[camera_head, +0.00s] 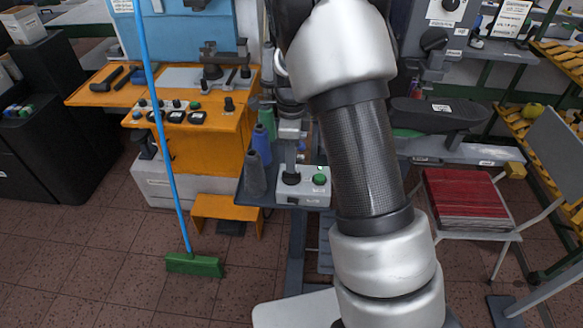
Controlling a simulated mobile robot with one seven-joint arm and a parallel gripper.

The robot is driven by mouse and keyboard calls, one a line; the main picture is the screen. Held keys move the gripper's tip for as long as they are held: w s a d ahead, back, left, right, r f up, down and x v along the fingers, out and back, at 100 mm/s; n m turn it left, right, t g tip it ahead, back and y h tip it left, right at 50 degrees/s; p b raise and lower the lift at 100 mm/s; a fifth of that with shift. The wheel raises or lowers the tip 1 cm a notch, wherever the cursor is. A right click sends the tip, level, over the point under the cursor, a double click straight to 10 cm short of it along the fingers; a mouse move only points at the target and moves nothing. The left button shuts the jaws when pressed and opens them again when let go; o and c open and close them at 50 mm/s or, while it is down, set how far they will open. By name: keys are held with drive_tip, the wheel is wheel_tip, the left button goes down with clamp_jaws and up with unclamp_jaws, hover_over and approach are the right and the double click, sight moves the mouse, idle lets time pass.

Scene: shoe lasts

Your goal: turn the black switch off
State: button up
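Several black controls show, and I cannot tell which one is the task's black switch. A black knob (291,178) sits on a small white control box (313,195), with a green button (319,179) to its right. A black rotary knob (451,4) on a pale plate is at the top edge, right of my arm. A larger black knob (433,39) is just below it. More black knobs and buttons (197,117) line the front of the orange machine. My arm crosses the middle of the view, but my gripper is not visible. The switch positions are too small to read.
A green broom (194,264) with a blue handle stands before the orange machine (190,150). Thread cones (257,172) stand left of the control box. Tiled floor is clear at lower left.

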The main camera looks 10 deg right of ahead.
sight(291, 175)
drive_tip(key=shift+f, duration=2.1)
clamp_jaws()
